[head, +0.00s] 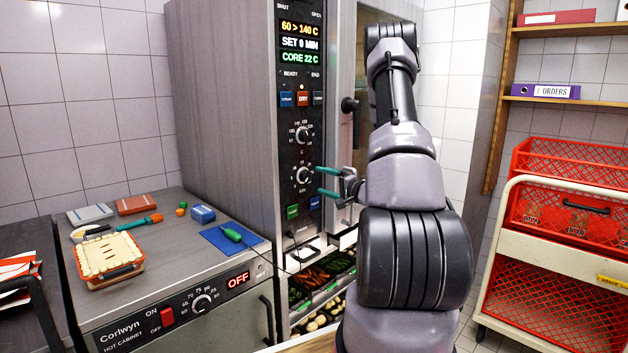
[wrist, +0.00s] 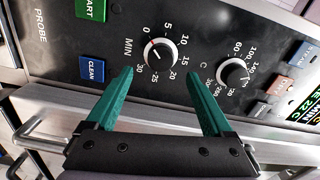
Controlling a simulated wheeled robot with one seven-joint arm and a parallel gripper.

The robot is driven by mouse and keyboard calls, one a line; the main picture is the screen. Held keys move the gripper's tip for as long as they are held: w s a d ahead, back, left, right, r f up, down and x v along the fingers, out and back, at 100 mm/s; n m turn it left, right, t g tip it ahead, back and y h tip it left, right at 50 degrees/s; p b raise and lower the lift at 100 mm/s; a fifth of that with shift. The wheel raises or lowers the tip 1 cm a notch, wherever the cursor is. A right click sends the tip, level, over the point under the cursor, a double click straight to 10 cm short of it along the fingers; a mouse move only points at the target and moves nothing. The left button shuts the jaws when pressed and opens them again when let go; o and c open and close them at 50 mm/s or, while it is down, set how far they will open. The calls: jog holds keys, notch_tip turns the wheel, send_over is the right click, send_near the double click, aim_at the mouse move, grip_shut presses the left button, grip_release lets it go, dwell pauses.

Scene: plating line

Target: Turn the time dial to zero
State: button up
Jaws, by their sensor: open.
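The time dial (head: 303,175), marked MIN, is the lower round knob on the oven's black control panel. In the wrist view the dial (wrist: 160,50) sits ahead of the gap between my fingertips, and its pointer mark appears turned towards the 0 side of the scale. My gripper (head: 319,180) is open and empty, its two green fingers to the right of the dial in the head view. In the wrist view my gripper (wrist: 160,72) has its fingertips short of the dial, apparently not touching it. The display (head: 300,43) appears to read SET 0 MIN.
The temperature dial (head: 302,134) is just above the time dial. A green START button (head: 292,212) and a blue CLEAN button (head: 314,202) lie below. The oven door handle (head: 350,104) is to the right. A cluttered hot cabinet (head: 180,270) stands left.

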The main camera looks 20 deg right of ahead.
jog(key=shift+v, duration=2.3)
jog(key=s+a+r+n+g+y, duration=0.4)
jog(key=a+r, duration=0.3)
jog(key=a, duration=0.4)
jog(key=s+a+r+n+g+y, duration=0.3)
jog(key=s+a+r+g, duration=0.25)
jog(key=a, duration=0.55)
jog(key=s+a+r+n+g+h, duration=0.1)
jog(key=s+a+r+g+h, duration=0.2)
jog(key=s, duration=0.4)
jog(key=s+r+n+g+h, duration=0.1)
jog(key=s+r+h, duration=0.1)
jog(key=s+h, duration=0.4)
jog(key=s+d+r+t+h, duration=0.2)
jog(key=s+r+t, duration=0.1)
jog(key=s+r, duration=0.1)
jog(key=shift+d+r+m+t, duration=0.35)
jog(key=shift+m, duration=0.05)
